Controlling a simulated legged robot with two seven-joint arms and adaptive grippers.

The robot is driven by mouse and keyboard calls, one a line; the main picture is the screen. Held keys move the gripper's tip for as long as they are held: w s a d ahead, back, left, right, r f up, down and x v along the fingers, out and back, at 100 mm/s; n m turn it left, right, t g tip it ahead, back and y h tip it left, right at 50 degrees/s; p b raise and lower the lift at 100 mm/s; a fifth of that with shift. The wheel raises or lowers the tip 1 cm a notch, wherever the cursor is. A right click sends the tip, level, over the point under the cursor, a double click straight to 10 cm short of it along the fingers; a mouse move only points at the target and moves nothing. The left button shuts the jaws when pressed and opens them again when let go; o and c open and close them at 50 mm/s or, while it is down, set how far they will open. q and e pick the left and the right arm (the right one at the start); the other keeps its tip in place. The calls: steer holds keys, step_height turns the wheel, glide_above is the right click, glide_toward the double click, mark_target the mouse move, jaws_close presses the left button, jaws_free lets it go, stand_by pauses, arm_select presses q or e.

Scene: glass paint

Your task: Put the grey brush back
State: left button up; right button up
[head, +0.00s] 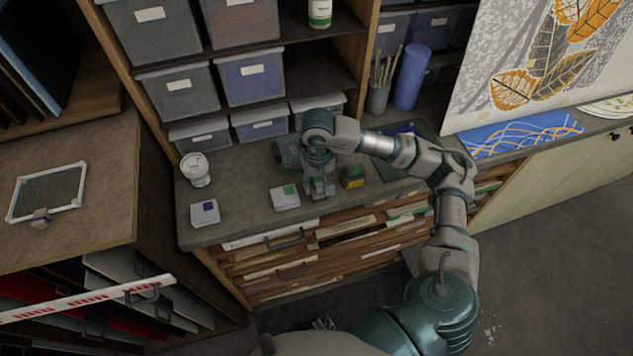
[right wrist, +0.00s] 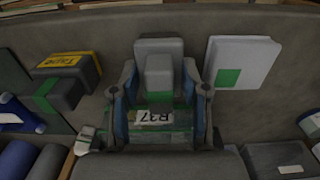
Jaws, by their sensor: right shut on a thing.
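My right gripper (head: 318,188) is low over the grey counter (head: 245,222), between a white box with a green label (head: 286,198) and a dark box with a yellow edge (head: 352,177). In the right wrist view its fingers (right wrist: 160,88) are shut on a grey blocky thing (right wrist: 158,48), which I take for the grey brush. Its lower end is hidden by the gripper, and I cannot tell whether it touches the counter. A small grey claw-like part (head: 324,322) at the bottom of the head view looks like my left gripper; its jaws are unclear.
A pot of brushes (head: 377,97) and a blue cylinder (head: 412,76) stand at the back. A white cup (head: 195,169) and a white box with a blue label (head: 205,213) stand on the left of the counter.

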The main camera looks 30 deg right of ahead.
mark_target(317, 179)
steer(key=shift+d+f, duration=0.1)
steer(key=shift+d, duration=0.25)
steer(key=o, duration=0.8)
steer(key=shift+d+f, duration=0.1)
steer(key=shift+d, duration=0.2)
steer(key=o, duration=0.3)
steer(key=shift+d, duration=0.2)
steer(key=shift+a+r, duration=0.2)
steer(key=shift+a, duration=0.55)
steer(key=r, duration=0.4)
steer(key=shift+a+r, duration=0.2)
steer(key=r, duration=0.2)
steer(key=d+r, duration=0.1)
steer(key=r, duration=0.1)
step_height(317, 179, up, 3)
steer(key=shift+d+r+p, duration=0.15)
steer(key=shift+r+p, duration=0.05)
steer(key=shift+p, duration=0.2)
arm_select(q)
steer(key=shift+s+a, duration=0.2)
steer(key=shift+s, duration=0.8)
arm_select(e)
steer(key=shift+a, duration=0.55)
